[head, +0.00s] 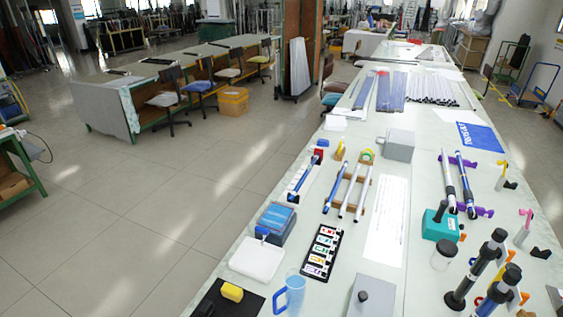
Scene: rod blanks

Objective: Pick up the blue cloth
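A flat blue cloth (480,138) with white lettering lies on the pale green table (432,142), near its right edge in the back half. It looks spread out, and nothing visible covers it. Part of a white sheet (450,116) lies beside it toward the back. Neither of my grippers is in view.
Blue and white rods (466,184) on purple holders stand in front of the cloth. A grey box (398,146) sits to its left. A teal box (440,225) and dark upright handles (478,268) stand nearer. Open floor (140,215) lies left of the table.

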